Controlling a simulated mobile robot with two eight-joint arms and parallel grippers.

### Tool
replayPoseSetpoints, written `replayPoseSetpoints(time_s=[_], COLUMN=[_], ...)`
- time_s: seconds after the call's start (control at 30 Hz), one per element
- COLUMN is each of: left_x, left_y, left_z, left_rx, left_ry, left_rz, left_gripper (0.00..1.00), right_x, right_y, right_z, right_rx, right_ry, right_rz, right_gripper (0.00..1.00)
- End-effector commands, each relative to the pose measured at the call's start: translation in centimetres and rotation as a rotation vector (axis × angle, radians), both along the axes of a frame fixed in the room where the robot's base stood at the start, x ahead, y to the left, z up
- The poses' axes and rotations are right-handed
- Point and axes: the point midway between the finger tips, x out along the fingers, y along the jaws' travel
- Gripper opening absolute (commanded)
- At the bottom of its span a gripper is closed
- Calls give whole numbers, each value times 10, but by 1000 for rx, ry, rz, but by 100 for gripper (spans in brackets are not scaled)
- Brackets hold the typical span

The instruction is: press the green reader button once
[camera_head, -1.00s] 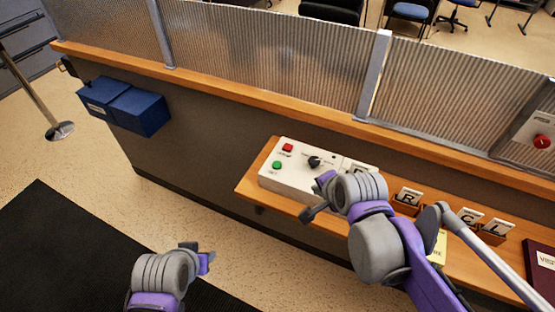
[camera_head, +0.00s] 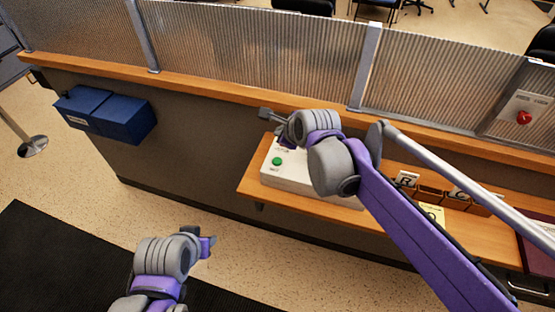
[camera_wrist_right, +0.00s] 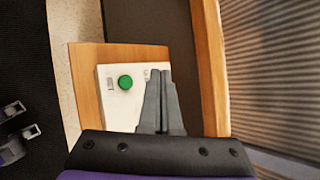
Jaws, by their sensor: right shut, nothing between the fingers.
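My right gripper (camera_head: 266,115) is above the far edge of the box, apart from the green button. In the right wrist view its fingers (camera_wrist_right: 162,80) are together with nothing between them. My right arm hides the rest of the box, including the red button and the black knob. My left gripper (camera_head: 207,246) is low over the floor, far from the box; its jaw opening is unclear.
A corrugated screen (camera_head: 250,50) rises behind the wooden counter ledge (camera_head: 200,87). Blue boxes (camera_head: 105,113) hang on the counter front at left. Letter cards (camera_head: 407,179) and a yellow note (camera_head: 431,214) are on the shelf at right. A red knob (camera_head: 524,118) is on the right panel.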

Motion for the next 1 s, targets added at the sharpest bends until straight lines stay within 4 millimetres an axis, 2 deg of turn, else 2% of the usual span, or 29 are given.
replayPoseSetpoints(time_s=[0.27,0.47,0.8,1.0], left_x=[-4,-12,-27,-29], left_y=[0,0,0,0], left_z=[-6,-22,-59,-66], left_rx=[0,0,0,0], left_ry=[7,23,51,56], left_rz=[0,0,0,0], left_gripper=[41,41,41,41], right_x=[-1,-2,-1,-1], right_y=[0,0,0,-1], right_z=[-9,-31,-80,-89], right_rx=[-1,-2,-1,-2], right_ry=[1,4,3,1], right_rz=[1,0,1,1], right_gripper=[0,0,0,0])
